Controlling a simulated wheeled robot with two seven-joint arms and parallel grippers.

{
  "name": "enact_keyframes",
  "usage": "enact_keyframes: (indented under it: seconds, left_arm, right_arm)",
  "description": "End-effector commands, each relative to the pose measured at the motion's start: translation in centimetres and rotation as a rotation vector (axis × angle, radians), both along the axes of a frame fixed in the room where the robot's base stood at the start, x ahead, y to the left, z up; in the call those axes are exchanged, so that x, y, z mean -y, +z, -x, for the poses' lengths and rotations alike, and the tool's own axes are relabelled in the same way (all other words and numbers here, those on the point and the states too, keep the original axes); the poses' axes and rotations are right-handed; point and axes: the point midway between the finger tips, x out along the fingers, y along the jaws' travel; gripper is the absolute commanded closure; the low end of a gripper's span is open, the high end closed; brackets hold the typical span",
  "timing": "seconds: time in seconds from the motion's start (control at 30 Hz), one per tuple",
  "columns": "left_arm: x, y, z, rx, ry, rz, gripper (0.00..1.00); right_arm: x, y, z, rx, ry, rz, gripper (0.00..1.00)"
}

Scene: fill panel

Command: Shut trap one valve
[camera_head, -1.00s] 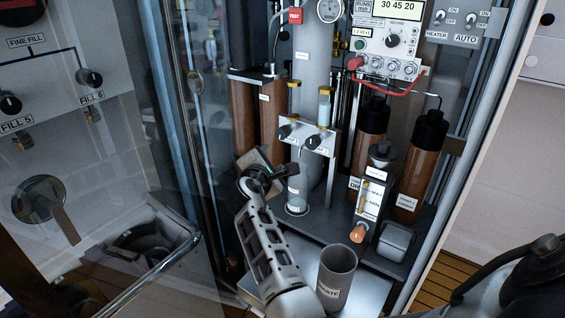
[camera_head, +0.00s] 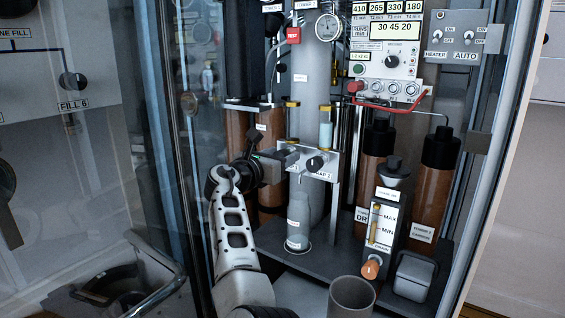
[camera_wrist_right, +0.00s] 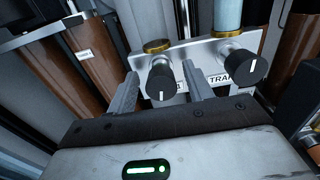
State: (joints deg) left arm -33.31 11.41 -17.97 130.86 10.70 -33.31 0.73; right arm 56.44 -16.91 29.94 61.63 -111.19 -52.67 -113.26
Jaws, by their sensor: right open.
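A metal valve plate (camera_head: 327,160) carries two black knobs with white marks, below two small glass tubes. The right knob (camera_head: 316,164) is clear; in the right wrist view it (camera_wrist_right: 245,67) sits outside my fingers, above a label starting "TRA", its number not readable. The left knob (camera_wrist_right: 162,82) lies between the open fingers of my right gripper (camera_wrist_right: 159,74), apparently without contact; its mark is upright. In the head view my right gripper (camera_head: 284,157) covers the left knob, coming from the left. My left gripper is not in view.
Brown cylinders (camera_head: 436,185) flank a grey column (camera_head: 298,215). A sight-glass unit (camera_head: 385,224) and a grey cup (camera_head: 352,294) stand in front. A control box (camera_head: 387,60) is above. A glass door (camera_head: 140,200) stands left of my arm.

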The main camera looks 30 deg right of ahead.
Motion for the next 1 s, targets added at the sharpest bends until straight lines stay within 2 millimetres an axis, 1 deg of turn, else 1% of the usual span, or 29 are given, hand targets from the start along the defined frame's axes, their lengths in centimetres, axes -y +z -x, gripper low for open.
enact_keyframes:
  seconds: [0.1,0.3,0.33,0.37,0.4,0.47,0.5,0.77,1.0]
  left_arm:
    - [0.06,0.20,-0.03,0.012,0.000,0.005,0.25]
    - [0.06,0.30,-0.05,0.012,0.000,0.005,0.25]
    - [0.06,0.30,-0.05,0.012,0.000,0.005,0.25]
    - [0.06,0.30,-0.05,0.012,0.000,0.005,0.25]
    - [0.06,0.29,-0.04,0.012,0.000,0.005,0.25]
    - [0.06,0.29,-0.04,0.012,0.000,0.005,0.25]
    - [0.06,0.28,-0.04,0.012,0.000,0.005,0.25]
    - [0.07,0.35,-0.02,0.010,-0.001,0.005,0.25]
    - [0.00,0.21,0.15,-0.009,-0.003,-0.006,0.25]
  right_arm:
    - [0.33,-0.05,-0.09,0.000,0.001,-0.001,0.49]
    - [0.34,0.02,-0.10,0.000,0.001,0.000,0.49]
    - [0.34,0.02,-0.10,0.000,0.001,0.000,0.54]
    - [0.34,0.02,-0.09,0.000,0.001,0.000,0.63]
    - [0.33,0.02,-0.09,0.000,0.001,0.000,0.74]
    - [0.33,0.02,-0.08,0.000,0.001,0.000,0.90]
    - [0.33,0.02,-0.08,0.000,0.001,0.000,0.93]
    - [0.34,0.05,-0.06,0.016,0.001,-0.006,0.93]
    - [0.35,0.12,-0.02,0.108,0.002,-0.042,0.93]
